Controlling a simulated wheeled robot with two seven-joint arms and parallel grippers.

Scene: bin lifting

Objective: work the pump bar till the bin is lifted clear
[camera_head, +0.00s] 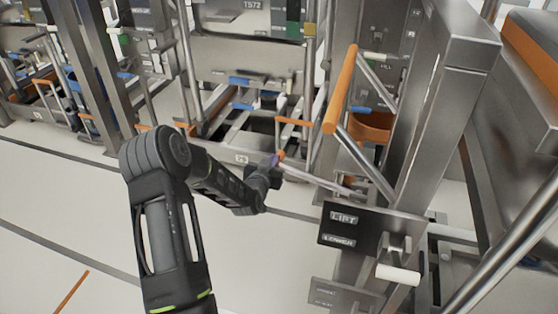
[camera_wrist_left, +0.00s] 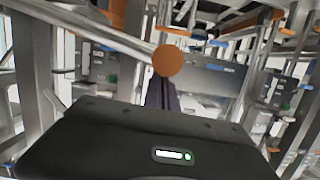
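The pump bar (camera_head: 318,178) is a thin metal rod. It slants up and left from the lifter by the LIFT/LOWER plate (camera_head: 343,231) to an orange end. My left gripper (camera_head: 275,160) is at that end, reaching in from the left. In the left wrist view the bar's round orange end (camera_wrist_left: 172,61) covers my fingertips, and its metal rod runs off to the upper left. My narrow dark fingers overlap the end; whether they grip it is hidden. The bin's grey wall (camera_head: 545,95) appears to be at the right edge, with an orange band. My right gripper is not in view.
A fixed-looking orange handle (camera_head: 340,90) on metal rods stands right of my gripper, before a thick steel column (camera_head: 440,110). A white-tipped lever (camera_head: 397,274) sits under the plate. Racks with blue and orange parts fill the back. The pale floor (camera_head: 60,200) is clear at left.

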